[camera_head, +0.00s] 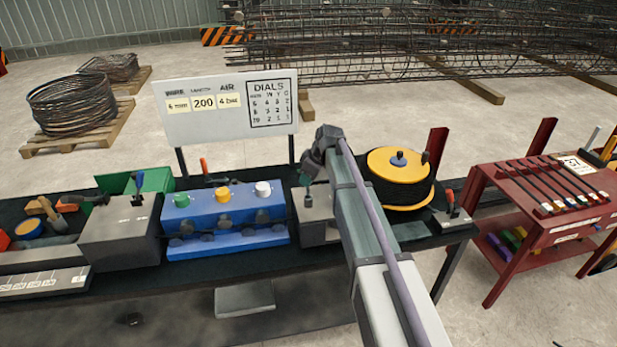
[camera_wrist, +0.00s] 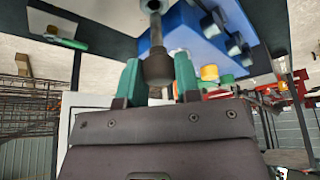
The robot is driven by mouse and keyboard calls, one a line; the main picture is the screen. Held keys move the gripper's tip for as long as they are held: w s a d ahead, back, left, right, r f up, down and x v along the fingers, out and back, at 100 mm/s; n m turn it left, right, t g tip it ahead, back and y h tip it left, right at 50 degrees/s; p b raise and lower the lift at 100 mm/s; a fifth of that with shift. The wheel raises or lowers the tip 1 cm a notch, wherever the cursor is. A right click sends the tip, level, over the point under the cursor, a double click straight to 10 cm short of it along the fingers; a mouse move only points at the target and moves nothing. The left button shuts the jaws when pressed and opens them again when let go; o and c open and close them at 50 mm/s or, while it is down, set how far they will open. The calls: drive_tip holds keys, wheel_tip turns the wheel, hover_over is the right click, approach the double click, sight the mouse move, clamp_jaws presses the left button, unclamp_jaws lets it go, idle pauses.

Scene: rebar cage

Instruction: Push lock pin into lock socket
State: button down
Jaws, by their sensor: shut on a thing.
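My gripper (camera_wrist: 157,82) has two green fingers shut on a dark knob-like piece (camera_wrist: 158,66) in the wrist view. A metal shaft (camera_wrist: 154,28) runs from this piece toward the bench side; I take it to be the lock pin. In the head view my gripper (camera_head: 306,178) is small and partly hidden by my arm, above a grey block (camera_head: 318,230) right of the blue unit. The lock socket cannot be made out, and I cannot tell whether the pin's tip is inside anything.
The blue unit (camera_head: 225,222) with green, yellow and white knobs stands left of the grey block. A wire spool (camera_head: 398,185) stands to the right. The sign board (camera_head: 228,108) rises behind. A red cart (camera_head: 540,210) stands at far right.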

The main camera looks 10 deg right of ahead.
sight(308, 194)
drive_tip(key=shift+f+b, duration=2.2)
drive_tip(key=shift+f, duration=0.1)
drive_tip(key=c, duration=0.7)
unclamp_jaws()
drive_tip(key=shift+c, duration=0.2)
drive_tip(key=p+v, duration=1)
drive_tip(key=shift+r, duration=0.4)
drive_tip(key=shift+s+d, duration=0.1)
